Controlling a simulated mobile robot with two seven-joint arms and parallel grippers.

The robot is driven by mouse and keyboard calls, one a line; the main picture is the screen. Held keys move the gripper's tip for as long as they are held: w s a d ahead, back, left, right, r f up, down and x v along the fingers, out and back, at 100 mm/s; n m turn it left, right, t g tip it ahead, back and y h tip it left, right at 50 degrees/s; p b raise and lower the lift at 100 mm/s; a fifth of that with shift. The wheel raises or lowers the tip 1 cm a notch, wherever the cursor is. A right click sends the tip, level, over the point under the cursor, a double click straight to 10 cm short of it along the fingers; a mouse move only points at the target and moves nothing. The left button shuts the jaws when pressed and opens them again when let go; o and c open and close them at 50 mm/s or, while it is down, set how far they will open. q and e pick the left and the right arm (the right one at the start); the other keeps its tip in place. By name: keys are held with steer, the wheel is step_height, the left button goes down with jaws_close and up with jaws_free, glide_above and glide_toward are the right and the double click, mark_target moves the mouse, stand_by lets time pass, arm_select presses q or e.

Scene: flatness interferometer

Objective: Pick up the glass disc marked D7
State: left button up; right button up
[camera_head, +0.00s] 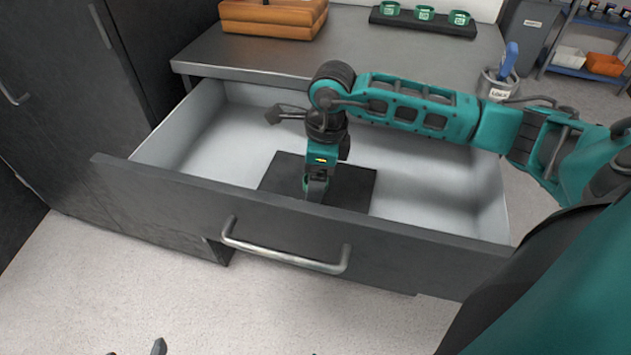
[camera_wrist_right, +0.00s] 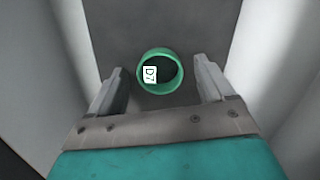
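The glass disc marked D7 (camera_wrist_right: 160,71) shows in the right wrist view as a dark round face in a green ring, with a white D7 label at its left. It lies on a dark mat (camera_head: 357,190) in the open drawer (camera_head: 426,190). My right gripper (camera_head: 317,194) reaches down into the drawer over the mat. In the wrist view its fingers (camera_wrist_right: 160,88) are apart, one on each side of the ring, with gaps and nothing held. The head view hides the disc behind this gripper. Small dark tips at the bottom edge may be my left gripper (camera_head: 145,349); this is unclear.
The drawer front with its handle (camera_head: 285,258) and light side walls surround my right gripper. The worktop (camera_head: 225,52) behind holds an orange-brown case (camera_head: 272,17), a black rack (camera_head: 393,20) with green-ringed discs, and a labelled cup (camera_head: 497,85). The drawer floor beside the mat looks clear.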

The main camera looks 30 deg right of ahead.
steer(key=c, duration=1.1)
steer(key=shift+r, duration=0.15)
